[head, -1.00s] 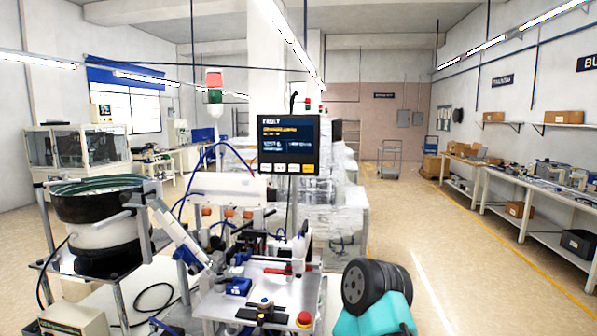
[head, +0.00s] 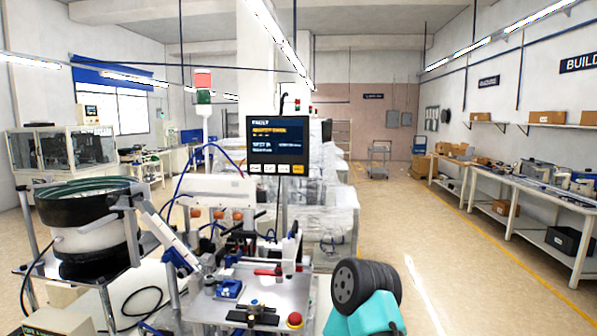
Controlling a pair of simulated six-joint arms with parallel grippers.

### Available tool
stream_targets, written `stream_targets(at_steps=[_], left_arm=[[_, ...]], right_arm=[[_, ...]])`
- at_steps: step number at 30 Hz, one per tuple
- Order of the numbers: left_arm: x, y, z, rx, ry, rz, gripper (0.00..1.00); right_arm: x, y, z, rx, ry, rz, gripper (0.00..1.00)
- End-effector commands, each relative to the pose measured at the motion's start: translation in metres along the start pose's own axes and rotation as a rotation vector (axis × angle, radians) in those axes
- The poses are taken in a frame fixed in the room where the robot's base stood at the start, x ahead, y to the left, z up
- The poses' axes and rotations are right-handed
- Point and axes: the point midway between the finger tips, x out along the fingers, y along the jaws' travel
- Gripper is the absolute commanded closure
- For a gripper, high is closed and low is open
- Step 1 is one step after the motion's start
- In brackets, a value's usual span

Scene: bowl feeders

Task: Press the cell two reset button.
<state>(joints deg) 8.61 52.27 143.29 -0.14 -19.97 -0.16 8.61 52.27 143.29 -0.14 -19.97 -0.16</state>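A cell workstation stands in front of me in the head view. Its dark screen (head: 280,140) shows a FAULT heading and smaller text too blurred to read. Below the text is a row of small pale buttons (head: 269,169) with one yellow button (head: 298,169) at the right end. A red round button (head: 294,320) sits at the front right corner of the station's metal plate (head: 270,290). I cannot read which button is the cell two reset.
A black bowl feeder (head: 85,208) stands at the left. A red and green signal light (head: 203,88) rises behind the station. A teal and black part of mine shows at the lower right. Long workbenches (head: 540,215) line the right wall. The floor (head: 445,270) between is clear.

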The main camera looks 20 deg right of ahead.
Motion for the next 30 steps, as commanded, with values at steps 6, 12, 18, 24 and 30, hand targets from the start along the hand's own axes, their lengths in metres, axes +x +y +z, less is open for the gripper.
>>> stream_targets(at_steps=[6, 12, 18, 24, 30], left_arm=[[0.0, 0.0, 0.0, 0.0, 0.0, 0.0, 0.41], [0.0, 0.0, 0.0, 0.0, 0.0, 0.0, 0.41], [0.0, 0.0, 0.0, 0.0, 0.0, 0.0, 0.41], [0.0, 0.0, 0.0, 0.0, 0.0, 0.0, 0.41], [0.0, 0.0, 0.0, 0.0, 0.0, 0.0, 0.41]], right_arm=[[0.0, 0.0, 0.0, 0.0, 0.0, 0.0, 0.96], [0.0, 0.0, 0.0, 0.0, 0.0, 0.0, 1.0], [0.0, 0.0, 0.0, 0.0, 0.0, 0.0, 1.0], [0.0, 0.0, 0.0, 0.0, 0.0, 0.0, 1.0], [0.0, 0.0, 0.0, 0.0, 0.0, 0.0, 1.0]])
